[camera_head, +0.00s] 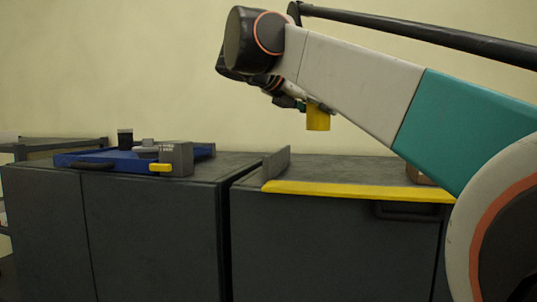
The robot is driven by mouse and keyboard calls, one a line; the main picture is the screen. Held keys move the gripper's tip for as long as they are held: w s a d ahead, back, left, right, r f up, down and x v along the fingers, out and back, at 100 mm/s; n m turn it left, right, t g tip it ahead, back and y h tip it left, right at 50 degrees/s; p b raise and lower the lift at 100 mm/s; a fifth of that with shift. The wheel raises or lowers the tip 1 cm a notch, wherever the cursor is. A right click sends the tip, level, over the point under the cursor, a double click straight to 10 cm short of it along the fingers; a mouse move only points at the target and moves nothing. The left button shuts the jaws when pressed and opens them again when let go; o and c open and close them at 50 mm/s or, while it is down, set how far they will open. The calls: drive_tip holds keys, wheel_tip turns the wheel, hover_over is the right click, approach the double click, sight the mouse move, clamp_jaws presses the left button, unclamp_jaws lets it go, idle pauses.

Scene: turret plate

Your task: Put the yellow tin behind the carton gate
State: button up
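The yellow tin (318,119) hangs in the air above the right cabinet, in front of the bare wall. My gripper (307,106) is at its top and appears shut on it; the fingers are small and partly hidden by my arm. A brown carton (416,176) shows only in part at the right of the cabinet top, behind my arm. I cannot make out a whole carton gate, as my arm covers much of that side.
The right cabinet (330,170) has a yellow front edge and a grey upright plate (278,163) at its left end. On the left cabinet (190,190), a blue tray (75,160) holds a dark cup (125,138); a grey box (177,156) stands at its front. The right cabinet's visible middle is clear.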

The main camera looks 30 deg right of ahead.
wheel_tip(320, 180, down, 12)
drive_tip(key=shift+p, duration=0.4)
drive_tip(key=shift+s+f, duration=0.1)
drive_tip(key=o, duration=1.5)
drive_tip(key=shift+a, duration=0.15)
drive_tip(key=b+v, duration=0.1)
drive_tip(key=v, duration=1.1)
drive_tip(key=shift+b, duration=0.3)
